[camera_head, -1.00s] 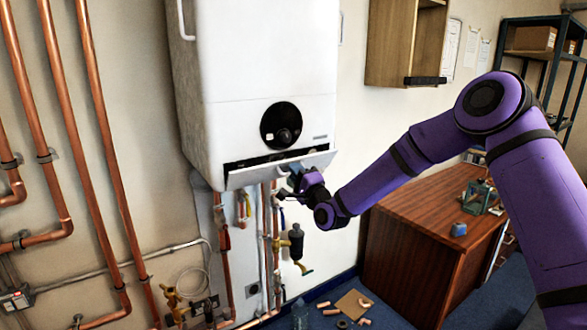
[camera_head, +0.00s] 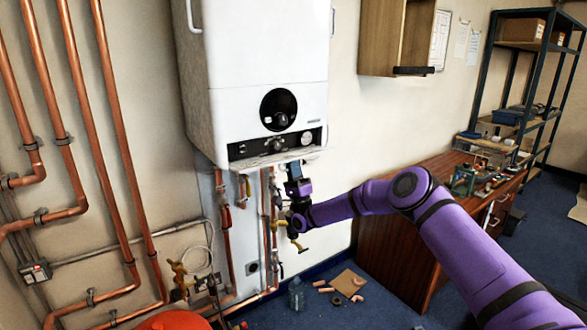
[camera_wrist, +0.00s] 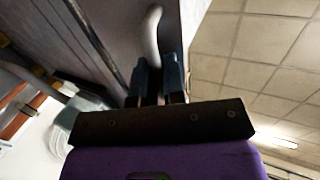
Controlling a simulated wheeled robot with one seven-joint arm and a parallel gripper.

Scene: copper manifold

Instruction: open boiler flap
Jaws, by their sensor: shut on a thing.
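The white boiler (camera_head: 255,55) hangs on the wall in the head view. Its flap (camera_head: 262,163) is swung down below the front, seen almost edge-on. The control strip (camera_head: 248,149) behind it is exposed, with knobs and a round gauge. My gripper (camera_head: 294,168) is under the boiler's right front corner, at the flap. In the wrist view, my gripper's dark fingers (camera_wrist: 157,75) are shut on the pale curved handle (camera_wrist: 153,35), beside the grey flap panel (camera_wrist: 95,35). The fingers hide the handle's lower end.
Copper pipes (camera_head: 108,130) run along the left wall. Valves and pipes (camera_head: 268,215) hang under the boiler, close to my gripper. A wooden desk (camera_head: 375,255) stands right, below my arm. A wall cupboard (camera_head: 380,35) is above. Pipe pieces lie around a board (camera_head: 347,282) on the floor.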

